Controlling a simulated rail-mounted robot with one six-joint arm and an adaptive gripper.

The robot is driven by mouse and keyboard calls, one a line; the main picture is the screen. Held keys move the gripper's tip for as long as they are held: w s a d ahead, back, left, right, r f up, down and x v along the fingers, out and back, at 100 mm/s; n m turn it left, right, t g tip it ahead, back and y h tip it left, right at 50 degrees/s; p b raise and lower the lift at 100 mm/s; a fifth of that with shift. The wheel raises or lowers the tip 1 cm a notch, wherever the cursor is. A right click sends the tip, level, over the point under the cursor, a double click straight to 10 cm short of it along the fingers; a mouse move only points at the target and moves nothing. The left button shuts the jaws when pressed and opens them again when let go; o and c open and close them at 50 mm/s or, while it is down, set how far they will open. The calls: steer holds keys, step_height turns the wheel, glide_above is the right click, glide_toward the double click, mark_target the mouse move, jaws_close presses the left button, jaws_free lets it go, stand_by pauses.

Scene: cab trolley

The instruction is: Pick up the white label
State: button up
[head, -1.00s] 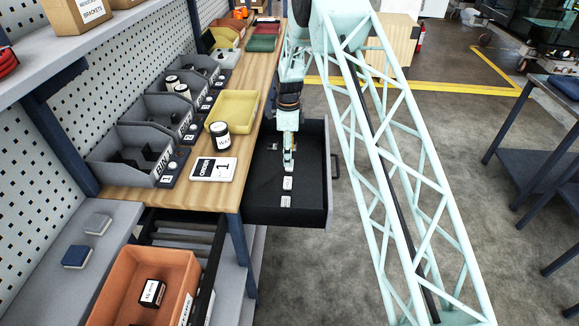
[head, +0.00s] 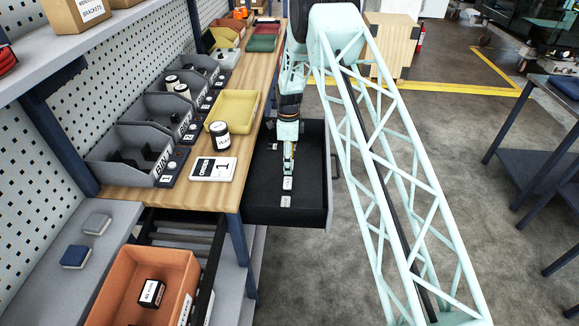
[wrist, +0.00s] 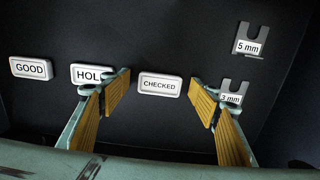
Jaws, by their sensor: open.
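Three white plates lie in a row on the dark drawer floor in the wrist view: "GOOD" (wrist: 30,68) at left, "HOLD" (wrist: 86,74), partly hidden by my left finger, and "CHECKED" (wrist: 160,86). My gripper (wrist: 159,91) is open, with the "CHECKED" plate showing between its fingertips and no grip on it. In the head view my gripper (head: 288,168) points down into the open drawer.
The open drawer (head: 250,214) has raised walls around my gripper. Metal tags marked "5 mm" (wrist: 250,40) and "3 mm" (wrist: 232,97) lie to the right, the latter partly behind my right finger. A wooden bench (head: 222,190) with grey bins and a yellow tray (head: 240,105) stands left.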

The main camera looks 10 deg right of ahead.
steer(key=shift+c, duration=0.2)
steer(key=c, duration=0.8)
steer(key=shift+r, duration=0.15)
steer(key=shift+r, duration=1.7)
steer(key=s, duration=0.5)
steer(key=s+r, duration=0.1)
steer(key=s, duration=1)
steer(key=shift+r+p, duration=0.15)
steer(key=shift+p, duration=0.25)
